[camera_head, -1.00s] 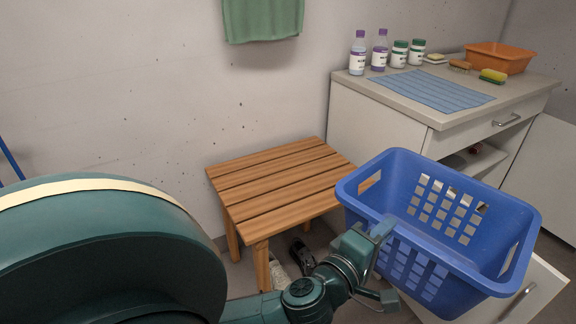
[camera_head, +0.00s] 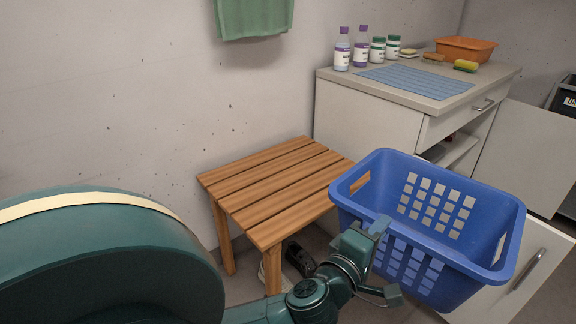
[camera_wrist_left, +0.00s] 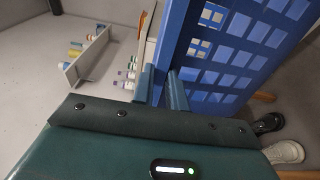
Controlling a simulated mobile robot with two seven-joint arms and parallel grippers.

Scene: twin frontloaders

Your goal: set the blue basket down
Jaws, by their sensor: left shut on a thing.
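The blue basket (camera_head: 458,222) is an empty plastic laundry basket with slotted walls, at the right of the head view. It hangs in the air in front of the cabinet, about upright. My left gripper (camera_head: 376,238) is shut on the basket's near left wall. In the left wrist view the fingers (camera_wrist_left: 163,88) close at the edge of the basket wall (camera_wrist_left: 235,50). The underside of the basket is out of sight. My right gripper is not in view.
A wooden slatted bench (camera_head: 275,190) stands against the wall with a bare top, left of the basket. Shoes (camera_head: 298,258) lie under it. A cabinet (camera_head: 365,120) carries bottles, a blue mat (camera_head: 415,81), sponges and an orange basin (camera_head: 466,48). A cabinet door (camera_head: 520,275) hangs open.

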